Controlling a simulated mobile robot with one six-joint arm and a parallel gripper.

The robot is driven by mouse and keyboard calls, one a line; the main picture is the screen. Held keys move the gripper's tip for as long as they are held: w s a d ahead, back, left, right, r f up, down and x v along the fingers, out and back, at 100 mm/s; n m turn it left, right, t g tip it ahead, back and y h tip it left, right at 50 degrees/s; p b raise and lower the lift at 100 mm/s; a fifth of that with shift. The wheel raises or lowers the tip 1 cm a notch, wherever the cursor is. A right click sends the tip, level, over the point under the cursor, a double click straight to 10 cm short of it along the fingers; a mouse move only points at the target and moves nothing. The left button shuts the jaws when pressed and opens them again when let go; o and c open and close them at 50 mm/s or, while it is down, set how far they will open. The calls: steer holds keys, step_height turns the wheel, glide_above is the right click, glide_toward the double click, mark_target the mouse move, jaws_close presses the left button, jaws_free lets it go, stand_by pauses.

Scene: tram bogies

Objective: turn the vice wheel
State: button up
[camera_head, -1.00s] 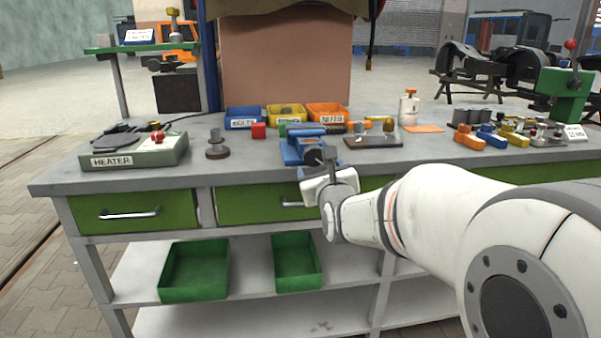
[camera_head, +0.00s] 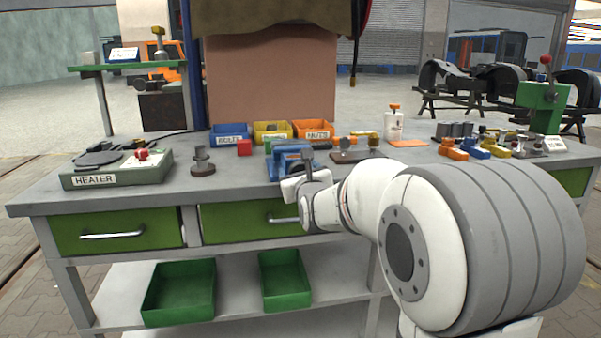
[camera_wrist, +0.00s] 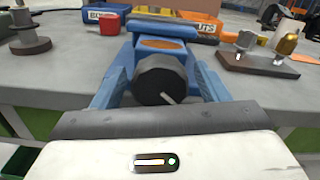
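The blue vice (camera_head: 290,157) stands at the front edge of the workbench, left of my arm. In the wrist view its blue body (camera_wrist: 165,28) lies straight ahead, with the dark round vice wheel (camera_wrist: 158,78) facing me. A thin pale line marks the lower right of the wheel. My gripper (camera_wrist: 157,86) has its two bluish fingers apart, one on each side of the wheel. Gaps seem to show between fingers and wheel, so I see no firm grip. In the head view my gripper (camera_head: 296,178) is at the vice's front and hides the wheel.
Blue, yellow and orange bins (camera_head: 312,130) stand behind the vice. A dark plate with small parts (camera_head: 358,155) is to the right. Drawers (camera_head: 250,220) lie below the bench top.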

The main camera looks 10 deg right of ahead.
steer(key=c, duration=0.9)
steer(key=shift+n+b, duration=0.3)
